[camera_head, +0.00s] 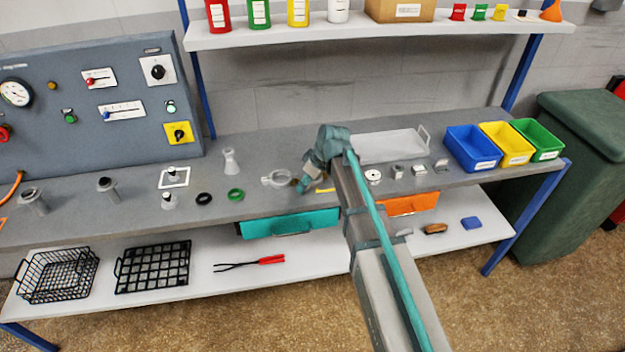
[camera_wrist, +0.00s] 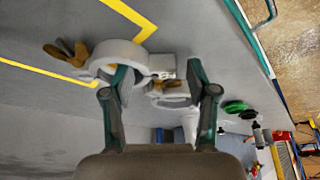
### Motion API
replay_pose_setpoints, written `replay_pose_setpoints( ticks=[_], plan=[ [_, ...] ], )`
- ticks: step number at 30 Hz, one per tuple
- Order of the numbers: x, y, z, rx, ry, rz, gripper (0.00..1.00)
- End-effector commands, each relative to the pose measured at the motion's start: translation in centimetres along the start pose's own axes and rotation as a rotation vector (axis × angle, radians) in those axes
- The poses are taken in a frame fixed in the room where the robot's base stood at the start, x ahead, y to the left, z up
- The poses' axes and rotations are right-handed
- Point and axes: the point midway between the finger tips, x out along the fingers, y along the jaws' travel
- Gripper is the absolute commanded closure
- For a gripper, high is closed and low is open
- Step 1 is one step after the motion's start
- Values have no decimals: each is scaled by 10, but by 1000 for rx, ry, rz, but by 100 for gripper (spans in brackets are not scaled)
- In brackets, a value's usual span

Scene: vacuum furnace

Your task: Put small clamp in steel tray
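Two grey ring clamps with brown wing parts lie on the bench. In the wrist view the nearer clamp (camera_wrist: 122,53) is at upper left, and the other clamp (camera_wrist: 172,98) is lower, between the fingers in the picture. The left one also shows in the head view (camera_head: 276,178); the other is mostly hidden by my gripper. Which is the small clamp I cannot tell for sure. My gripper (camera_wrist: 162,84) is open and low over them, its left finger overlapping the nearer clamp's ring; contact is unclear. The empty steel tray (camera_head: 390,147) is at the back, right of my gripper.
Several small metal parts (camera_head: 397,171) lie in front of the tray. A green ring (camera_head: 236,195) and a black ring (camera_head: 204,199) lie left of the clamps. Blue (camera_head: 473,150), yellow and green bins stand at the right. A shelf (camera_head: 370,36) hangs above the back.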

Motion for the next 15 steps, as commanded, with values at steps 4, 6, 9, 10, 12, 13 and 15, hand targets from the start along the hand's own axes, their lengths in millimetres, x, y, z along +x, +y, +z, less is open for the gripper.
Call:
replay_pose_setpoints(
  ticks=[4,6,9,10,12,13,15],
  plan=[
    [0,0,0,0,0,0,72],
    [0,0,0,0,0,0,84],
    [0,0,0,0,0,0,100],
    [0,0,0,0,0,0,100],
    [0,0,0,0,0,0,100],
    [0,0,0,0,0,0,100],
    [0,0,0,0,0,0,100]
  ],
)
